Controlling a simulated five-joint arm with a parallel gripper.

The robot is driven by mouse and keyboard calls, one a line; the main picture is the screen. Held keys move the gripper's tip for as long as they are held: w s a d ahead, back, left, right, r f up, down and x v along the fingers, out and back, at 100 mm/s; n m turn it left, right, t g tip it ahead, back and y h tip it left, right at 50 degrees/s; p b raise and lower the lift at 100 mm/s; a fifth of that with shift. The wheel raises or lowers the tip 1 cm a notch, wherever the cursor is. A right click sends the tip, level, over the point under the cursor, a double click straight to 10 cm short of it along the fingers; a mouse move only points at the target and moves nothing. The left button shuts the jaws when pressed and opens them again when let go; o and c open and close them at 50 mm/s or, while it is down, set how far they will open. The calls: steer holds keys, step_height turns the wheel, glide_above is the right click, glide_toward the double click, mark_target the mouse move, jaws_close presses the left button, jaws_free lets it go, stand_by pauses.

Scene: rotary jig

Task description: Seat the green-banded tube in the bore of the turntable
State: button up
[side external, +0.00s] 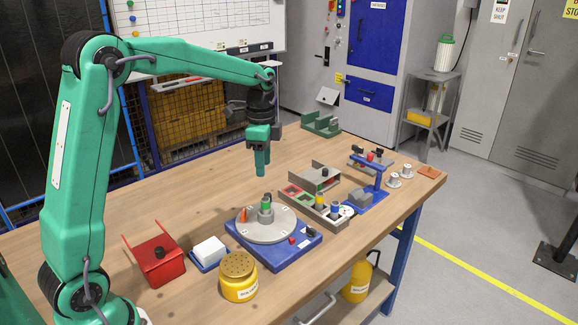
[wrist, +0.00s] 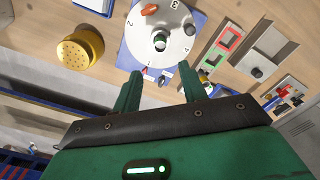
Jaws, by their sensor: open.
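The turntable (side external: 268,226) is a pale grey disc on a blue base; it also shows at the top of the wrist view (wrist: 178,22). At its centre stands a grey collar, and the green-banded tube (side external: 266,201) stands upright in it. In the wrist view the tube (wrist: 160,40) is seen nearly from above. I cannot tell how deep it sits. My gripper (side external: 262,172) hangs above and behind the turntable, pointing down, apart from the tube. In the wrist view its two fingers (wrist: 160,76) are spread with nothing between them.
A grey rack (side external: 312,208) with yellow and blue tubes stands right of the turntable, with a blue stand (side external: 370,190) beyond. A yellow pot (side external: 239,282), a white block (side external: 209,250) and a red box (side external: 157,262) stand at the front left.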

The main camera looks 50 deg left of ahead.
steer(key=s+d+r+n+t, duration=0.1)
steer(key=s+d+r+n, duration=0.15)
steer(key=s, duration=0.25)
steer(key=s+d+r+n+t, duration=0.2)
steer(key=s+d+r, duration=0.15)
steer(key=s, duration=0.25)
steer(key=s+d+n+t, duration=0.1)
steer(key=s+n, duration=0.2)
steer(key=s, duration=0.3)
steer(key=s+d+f+n+t, duration=0.1)
steer(key=s+n, duration=0.2)
steer(key=s, duration=0.3)
steer(key=shift+d+f+t, duration=0.2)
steer(key=shift+d+t, duration=0.05)
steer(key=shift+t, duration=0.05)
stand_by(0.6)
